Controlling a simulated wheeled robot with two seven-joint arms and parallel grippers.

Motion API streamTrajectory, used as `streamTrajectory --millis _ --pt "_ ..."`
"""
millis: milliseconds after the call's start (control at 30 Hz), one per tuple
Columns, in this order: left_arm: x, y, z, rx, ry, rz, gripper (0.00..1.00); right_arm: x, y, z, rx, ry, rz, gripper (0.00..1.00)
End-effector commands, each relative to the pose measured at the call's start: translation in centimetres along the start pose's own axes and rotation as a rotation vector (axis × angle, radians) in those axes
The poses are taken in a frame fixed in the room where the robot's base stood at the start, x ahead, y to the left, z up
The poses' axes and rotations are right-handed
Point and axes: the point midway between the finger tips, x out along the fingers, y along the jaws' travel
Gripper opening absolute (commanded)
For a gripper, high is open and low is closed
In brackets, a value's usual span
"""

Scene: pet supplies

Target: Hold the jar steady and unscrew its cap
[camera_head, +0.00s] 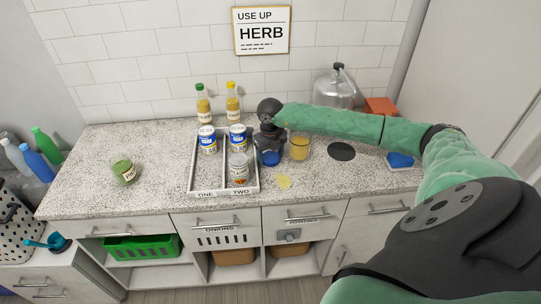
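My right arm reaches in from the right, and its dark gripper (268,136) points down just right of the two-part tray. Directly below it is a blue-looking jar or lidded item (269,158), partly covered by the gripper. I cannot tell whether the fingers touch it or how far they are parted. A glass jar with yellow contents (299,147) stands just right of the gripper. A jar with a label (239,170) stands in the tray's "TWO" compartment. A jar with green contents (123,172) is alone at the left. My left gripper is not in view.
The white tray (209,191) also holds blue-and-white cans (207,141). Two bottles (203,103) stand behind it. A flat yellow disc (284,182) lies in front. The counter's left part is mostly clear.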

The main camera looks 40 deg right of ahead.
Motion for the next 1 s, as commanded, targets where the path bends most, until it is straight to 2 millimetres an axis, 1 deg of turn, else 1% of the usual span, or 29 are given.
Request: streamTrajectory --millis 267,467,533,600,667,733,767,1000 --pt "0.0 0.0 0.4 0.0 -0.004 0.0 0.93 0.1 -0.1 -0.1 0.001 0.002 -0.002 0.7" --pt "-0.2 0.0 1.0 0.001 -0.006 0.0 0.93 -0.4 -0.1 0.0 0.001 0.002 -0.002 0.7" --pt "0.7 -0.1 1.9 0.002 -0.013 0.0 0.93 -0.5 -0.1 0.0 0.001 0.001 -0.002 0.7" --pt "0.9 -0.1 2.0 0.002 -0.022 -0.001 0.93 -0.9 -0.1 0.0 0.001 0.0 -0.002 0.7" --pt "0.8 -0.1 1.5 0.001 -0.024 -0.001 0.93 -1.3 -0.1 0.0 0.001 0.0 -0.002 0.7" --pt "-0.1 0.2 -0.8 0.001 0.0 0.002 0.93 -1.9 -0.1 0.0 0.001 0.0 -0.002 0.7" --pt "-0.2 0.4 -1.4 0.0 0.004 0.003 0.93 -2.2 -0.1 0.0 0.0 0.0 -0.002 0.7" --pt "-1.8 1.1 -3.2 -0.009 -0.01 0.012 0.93 -4.8 -0.1 0.0 -0.001 -0.001 -0.001 0.7"
